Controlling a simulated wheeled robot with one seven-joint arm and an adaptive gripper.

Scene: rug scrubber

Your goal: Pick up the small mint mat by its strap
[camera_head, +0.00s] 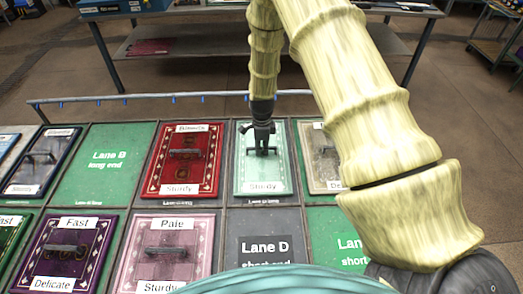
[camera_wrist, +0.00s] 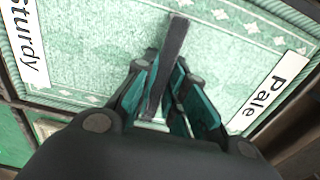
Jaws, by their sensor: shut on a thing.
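The small mint mat (camera_head: 281,179) lies in a back-row bay of the green and grey board, right of the red mat. In the wrist view the mint mat (camera_wrist: 230,50) fills most of the picture, with a "Sturdy" label at left and a "Pale" label at right. Its dark strap (camera_wrist: 172,55) stands up across the middle. My gripper (camera_head: 263,148) points down over the mat. In the wrist view my gripper (camera_wrist: 168,85) has its fingers on both sides of the strap, shut on it. The mat appears flat in its bay; I cannot tell any lift.
A red mat (camera_head: 158,161) lies left, and a grey-beige mat (camera_head: 316,170) right, partly behind my arm. A pink mat (camera_head: 190,262) and a purple mat (camera_head: 53,247) are in front. "Lane D" (camera_head: 264,250) and "Lane B" (camera_head: 107,178) bays are empty. A rail (camera_head: 150,97) runs behind.

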